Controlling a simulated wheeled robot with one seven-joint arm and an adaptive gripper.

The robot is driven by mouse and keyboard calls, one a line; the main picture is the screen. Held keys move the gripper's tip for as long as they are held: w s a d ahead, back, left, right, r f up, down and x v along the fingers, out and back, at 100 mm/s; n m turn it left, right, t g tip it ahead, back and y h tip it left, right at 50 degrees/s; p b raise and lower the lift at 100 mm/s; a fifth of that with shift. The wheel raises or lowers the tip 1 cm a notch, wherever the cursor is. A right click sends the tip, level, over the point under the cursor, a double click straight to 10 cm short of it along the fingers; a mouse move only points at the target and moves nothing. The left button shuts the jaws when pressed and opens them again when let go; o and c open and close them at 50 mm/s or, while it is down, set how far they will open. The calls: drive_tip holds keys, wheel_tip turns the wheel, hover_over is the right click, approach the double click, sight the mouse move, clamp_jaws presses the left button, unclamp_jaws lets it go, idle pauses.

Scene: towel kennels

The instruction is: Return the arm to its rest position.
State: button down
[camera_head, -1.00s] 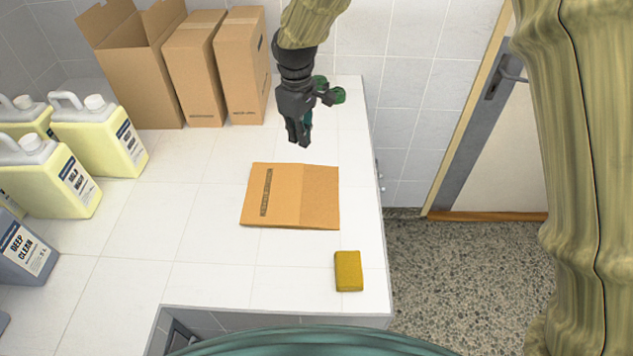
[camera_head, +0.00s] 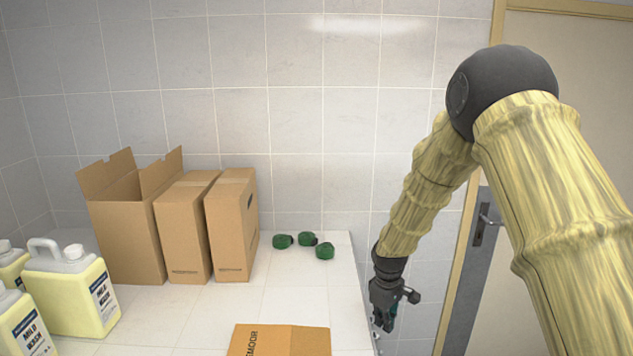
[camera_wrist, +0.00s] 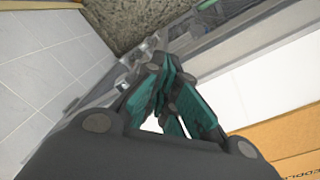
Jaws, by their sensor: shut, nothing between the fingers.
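My gripper (camera_head: 384,318) hangs at the end of my arm in the head view, fingers pointing down, just past the right edge of the white tiled counter (camera_head: 290,300). It is shut with nothing in it. In the wrist view its dark and teal fingers (camera_wrist: 168,92) come together in the middle of the picture. My arm is bent, with its dark elbow joint high at the right in the head view.
A flat cardboard piece (camera_head: 280,340) lies on the counter left of my gripper. Green rolls (camera_head: 307,239) lie at the back, beside an open box (camera_head: 125,225) and closed boxes (camera_head: 230,225). Yellow jugs (camera_head: 72,295) stand left. A door (camera_head: 560,40) is at the right.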

drive_tip(key=s+d+f+m+b, duration=0.1)
drive_tip(key=s+d+f, duration=0.15)
drive_tip(key=f, duration=0.35)
drive_tip(key=s+d+f+m+b, duration=0.1)
drive_tip(key=s+d+f, duration=0.15)
drive_tip(key=f, duration=0.35)
drive_tip(key=s+a+f+m+y+b, duration=0.1)
drive_tip(key=s+f+m+b, duration=0.1)
drive_tip(key=s+f, duration=1.15)
drive_tip(key=s+f+m+b, duration=0.2)
drive_tip(key=s+f, duration=0.2)
drive_tip(key=s, duration=1)
drive_tip(key=s+f+m+b, duration=0.2)
drive_tip(key=s+f, duration=0.3)
drive_tip(key=s, duration=0.9)
drive_tip(key=shift+s+m+g, duration=0.2)
drive_tip(key=shift+m+g, duration=0.1)
